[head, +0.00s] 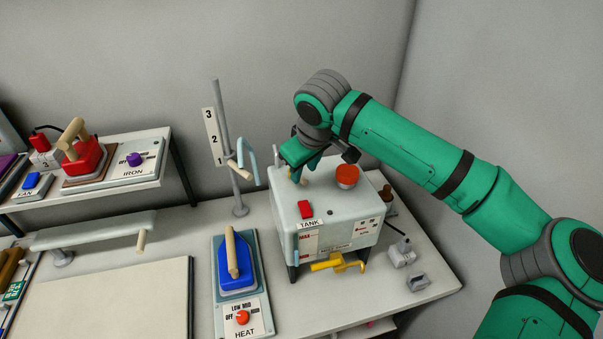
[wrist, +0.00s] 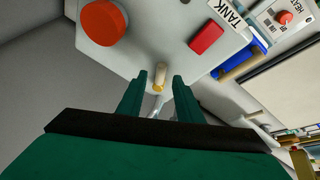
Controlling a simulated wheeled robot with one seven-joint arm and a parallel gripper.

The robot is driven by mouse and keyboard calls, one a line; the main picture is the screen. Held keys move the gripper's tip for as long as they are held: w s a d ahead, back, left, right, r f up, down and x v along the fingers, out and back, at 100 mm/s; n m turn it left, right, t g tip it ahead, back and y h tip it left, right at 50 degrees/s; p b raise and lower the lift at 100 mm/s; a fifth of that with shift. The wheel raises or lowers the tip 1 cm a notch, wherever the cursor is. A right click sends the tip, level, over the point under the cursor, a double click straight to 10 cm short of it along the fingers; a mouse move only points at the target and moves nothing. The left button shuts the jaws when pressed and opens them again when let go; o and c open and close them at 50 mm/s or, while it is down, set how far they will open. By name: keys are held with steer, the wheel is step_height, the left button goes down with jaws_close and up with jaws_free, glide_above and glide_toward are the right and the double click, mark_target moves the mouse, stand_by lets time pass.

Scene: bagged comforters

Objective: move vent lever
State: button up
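The white tank (head: 325,205), labelled TANK, stands on the table, with a red round cap (head: 347,175) and a red rectangular switch (head: 305,208) on top. A small tan lever with a yellow end, seemingly the vent lever (wrist: 158,79), is on the tank's top near its back left edge. My gripper (head: 301,172) is over that corner, pointing down. In the wrist view my gripper (wrist: 160,76) has its two fingers apart, with the lever between their tips and a gap on each side. In the head view the fingers largely hide the lever.
A yellow tap (head: 338,264) sticks out of the tank's front. A post with a numbered scale and hook (head: 242,165) stands to the left. A blue iron (head: 236,275) rests on the HEAT unit in front. A shelf (head: 110,190) holds a red iron.

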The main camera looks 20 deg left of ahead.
steer(key=shift+w+f, duration=0.3)
steer(key=shift+f, duration=0.65)
steer(key=shift+w+a+f, duration=0.1)
steer(key=shift+a+f, duration=0.2)
steer(key=shift+f, duration=0.1)
jaws_close()
